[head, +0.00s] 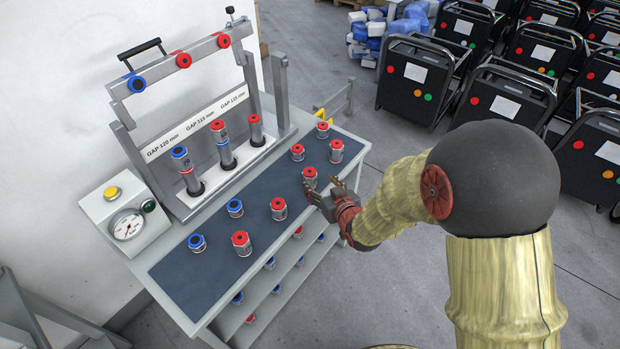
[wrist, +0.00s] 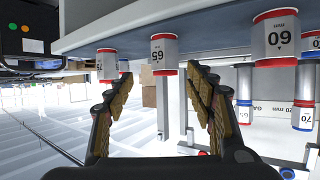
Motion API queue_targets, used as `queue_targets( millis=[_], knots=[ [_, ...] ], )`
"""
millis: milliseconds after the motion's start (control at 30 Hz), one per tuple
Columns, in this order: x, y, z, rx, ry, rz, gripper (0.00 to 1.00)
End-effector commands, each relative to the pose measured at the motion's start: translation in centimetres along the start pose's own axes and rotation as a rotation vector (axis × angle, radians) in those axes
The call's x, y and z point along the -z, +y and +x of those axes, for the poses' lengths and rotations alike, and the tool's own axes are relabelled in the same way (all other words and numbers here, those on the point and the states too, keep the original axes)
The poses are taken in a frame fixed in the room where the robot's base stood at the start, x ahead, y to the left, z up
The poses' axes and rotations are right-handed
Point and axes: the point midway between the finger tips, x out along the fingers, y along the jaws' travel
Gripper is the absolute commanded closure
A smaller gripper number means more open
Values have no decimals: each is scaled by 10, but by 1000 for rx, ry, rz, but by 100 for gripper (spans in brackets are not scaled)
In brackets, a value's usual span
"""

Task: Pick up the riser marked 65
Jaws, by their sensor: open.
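The riser marked 65 (wrist: 163,55) is a silver cylinder with red ends and shows its label upside down in the wrist view. It stands near the table's front edge and appears to be the red-topped riser (head: 310,178) just beyond my gripper in the head view. My gripper (head: 323,188) is open and empty beside that edge. In the wrist view its fingertips (wrist: 159,75) lie on either side of the line to riser 65, with the riser ahead and apart from them. The tips' exact distance to it cannot be told.
Riser 60 (wrist: 278,39) and another red-ended riser (wrist: 107,63) flank riser 65. More risers, red and blue, stand on the dark mat (head: 208,278). A gap fixture (head: 190,104) holding stacked risers is at the back. Below is a shelf (head: 258,300) with more risers.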

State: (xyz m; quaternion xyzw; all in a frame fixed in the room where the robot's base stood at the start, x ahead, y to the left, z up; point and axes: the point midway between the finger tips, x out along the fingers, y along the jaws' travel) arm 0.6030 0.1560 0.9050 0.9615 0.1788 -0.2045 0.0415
Motion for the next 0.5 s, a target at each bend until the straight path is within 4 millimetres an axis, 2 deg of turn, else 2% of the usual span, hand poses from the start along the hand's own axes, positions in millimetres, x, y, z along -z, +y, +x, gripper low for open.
queue_targets(
  millis=[133, 500],
  knots=[
    [-7, -7, 10, 18, 25, 0, 45],
    [-10, -8, 50, 18, 28, 0, 45]
  ],
)
